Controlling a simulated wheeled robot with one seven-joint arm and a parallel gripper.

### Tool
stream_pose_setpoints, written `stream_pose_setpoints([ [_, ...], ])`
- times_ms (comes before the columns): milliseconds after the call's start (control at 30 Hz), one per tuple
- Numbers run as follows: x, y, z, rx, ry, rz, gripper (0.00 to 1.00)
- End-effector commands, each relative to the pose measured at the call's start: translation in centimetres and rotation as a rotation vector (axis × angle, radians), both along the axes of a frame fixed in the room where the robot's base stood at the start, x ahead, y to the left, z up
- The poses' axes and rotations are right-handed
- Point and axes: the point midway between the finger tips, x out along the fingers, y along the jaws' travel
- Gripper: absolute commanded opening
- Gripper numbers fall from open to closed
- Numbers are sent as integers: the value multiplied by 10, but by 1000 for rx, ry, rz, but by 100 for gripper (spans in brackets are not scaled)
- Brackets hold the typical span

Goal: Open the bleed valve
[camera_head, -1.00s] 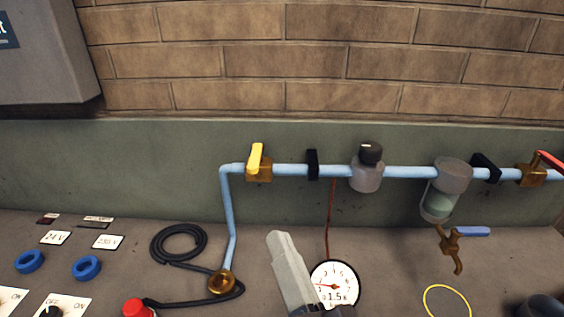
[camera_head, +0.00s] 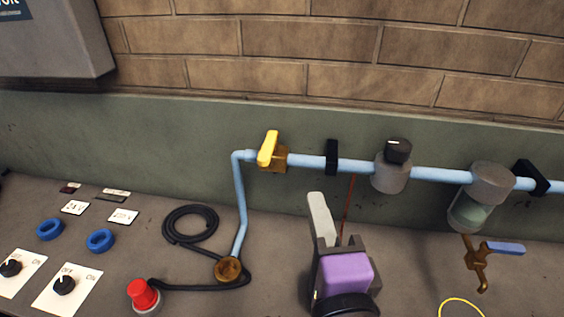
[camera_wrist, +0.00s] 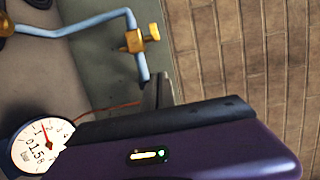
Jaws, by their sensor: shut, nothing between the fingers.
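A brass tap with a blue lever (camera_head: 505,248) and a downward spout hangs under the clear bowl of a grey-topped filter (camera_head: 490,183). A brass valve (camera_head: 273,158) with a yellow lever sits on the blue pipe further left; the lever stands up across the pipe. It also shows in the wrist view (camera_wrist: 135,40). No readable label says which is the bleed valve. My gripper (camera_head: 319,200) is shut and empty, with a pale finger and purple body. It is in front of the pipe, between the two valves, apart from both.
A pressure gauge (camera_wrist: 38,145) stands near my gripper, hidden in the head view. A black-capped regulator (camera_head: 392,170) is on the pipe. A black hose (camera_head: 190,224), red button (camera_head: 143,294) and switches (camera_head: 64,286) are left. A yellow ring (camera_head: 460,304) lies front right.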

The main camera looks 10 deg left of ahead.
Motion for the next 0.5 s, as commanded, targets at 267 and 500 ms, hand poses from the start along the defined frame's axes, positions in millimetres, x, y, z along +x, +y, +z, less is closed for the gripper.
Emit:
stream_pose_setpoints([
  [267,23,5,3,-1,0,-1,0],
  [500,69,16,3,-2,0,-1,0],
])
